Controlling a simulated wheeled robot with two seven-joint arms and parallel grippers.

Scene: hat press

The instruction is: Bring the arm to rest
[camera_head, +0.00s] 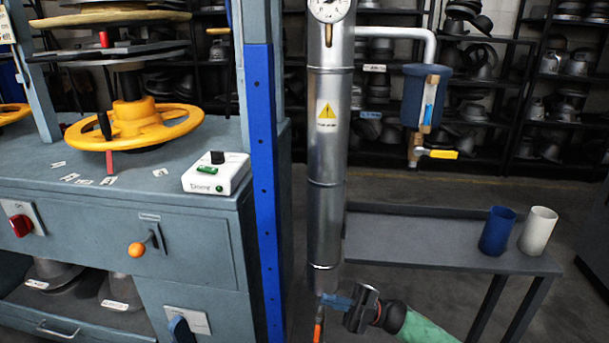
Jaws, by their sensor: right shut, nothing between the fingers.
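My right gripper (332,300) is low in the middle of the head view, its arm with a green sleeve coming in from the bottom right. Its fingers are shut and empty, and point left near the foot of the silver pipe (329,150). An orange-red lever (319,323) hangs just below and left of the fingertips. I cannot tell whether the fingers touch it. My left gripper is not in view.
The grey-blue press cabinet (100,230) fills the left, with a yellow handwheel (134,127) and a white control box (216,173). A dark side table (430,240) with blue (497,231) and white (538,231) cups stands right. Hat shelves line the back.

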